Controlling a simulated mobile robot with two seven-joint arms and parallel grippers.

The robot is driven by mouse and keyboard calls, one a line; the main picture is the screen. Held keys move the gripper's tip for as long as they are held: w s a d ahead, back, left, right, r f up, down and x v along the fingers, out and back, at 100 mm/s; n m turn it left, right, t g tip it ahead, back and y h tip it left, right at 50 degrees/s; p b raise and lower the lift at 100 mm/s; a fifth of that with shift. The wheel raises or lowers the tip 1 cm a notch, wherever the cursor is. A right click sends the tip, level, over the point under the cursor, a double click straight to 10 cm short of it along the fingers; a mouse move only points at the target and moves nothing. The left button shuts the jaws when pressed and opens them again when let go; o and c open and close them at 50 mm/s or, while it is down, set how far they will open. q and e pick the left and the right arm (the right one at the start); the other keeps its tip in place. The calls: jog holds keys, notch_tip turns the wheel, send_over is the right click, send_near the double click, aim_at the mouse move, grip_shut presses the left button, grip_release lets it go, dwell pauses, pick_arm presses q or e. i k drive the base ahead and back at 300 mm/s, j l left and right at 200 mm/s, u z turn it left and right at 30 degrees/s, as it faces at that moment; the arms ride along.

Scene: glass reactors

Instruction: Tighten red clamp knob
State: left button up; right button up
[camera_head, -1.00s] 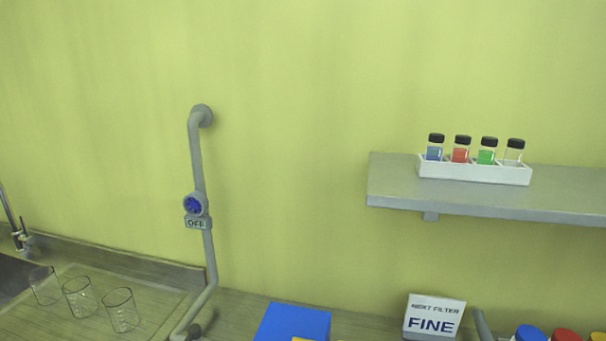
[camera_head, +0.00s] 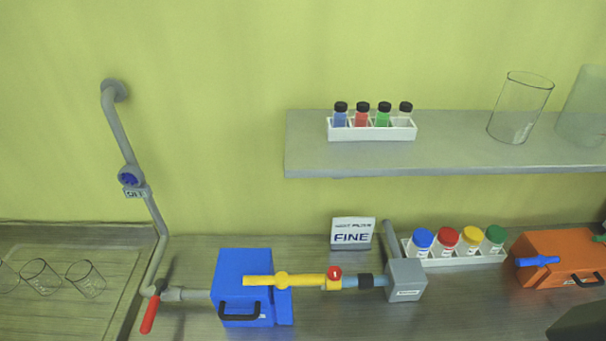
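A small red knob (camera_head: 334,273) sits on a yellow clamp fitting on a horizontal line in the lower middle of the head view. From this view I cannot tell how tight the knob is. Neither of my grippers is in view.
A red-handled valve (camera_head: 150,314) is at the left on the grey pipe. A "FINE" sign (camera_head: 352,233), a rack of coloured-lid jars (camera_head: 455,257) and an orange box (camera_head: 560,258) stand on the counter. A shelf (camera_head: 440,158) overhangs behind. Glass beakers (camera_head: 86,280) stand at left.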

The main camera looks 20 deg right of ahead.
aim_at(335, 273)
jog(key=z, duration=0.4)
jog(key=i+l+z, duration=0.15)
jog(key=i+l+u, duration=0.1)
jog(key=l+u, duration=0.2)
jog(key=k+l+u, duration=0.1)
jog(key=l+u, duration=0.15)
jog(key=u, duration=0.25)
jog(key=k+l+u, duration=0.15)
jog(key=u, duration=0.3)
jog(key=k+l+u, duration=0.2)
jog(key=u, duration=0.3)
